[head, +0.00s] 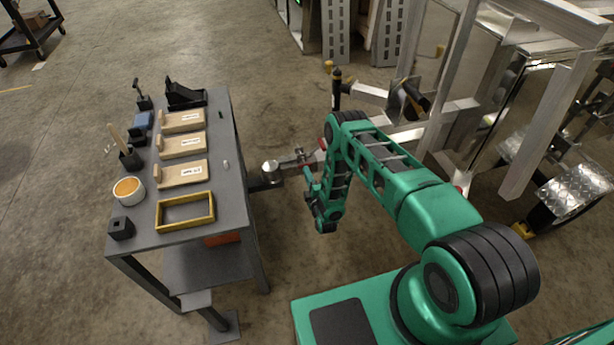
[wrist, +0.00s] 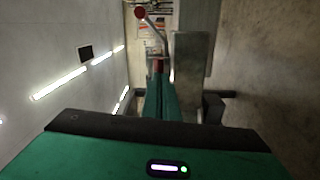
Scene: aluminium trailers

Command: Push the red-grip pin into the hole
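My gripper (head: 309,178) is beside the metal coupling at the right side of the grey bench. In the wrist view its green finger part (wrist: 158,100) points away from the camera, with a small red piece (wrist: 157,66) at its tip. I cannot tell whether this red piece is the pin's grip, or whether the fingers are closed on it. Beyond it is a bent grey rod with a red ball end (wrist: 140,12). In the head view a small red part (head: 322,143) shows near my arm, by the metal coupling (head: 295,161). The hole cannot be made out.
The grey bench (head: 226,200) holds wooden trays (head: 183,147), a yellow frame (head: 186,225), an orange-filled bowl (head: 128,190) and several black holders. Aluminium trailer frames (head: 540,130) stand at the right. Open floor (head: 275,105) lies behind the coupling.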

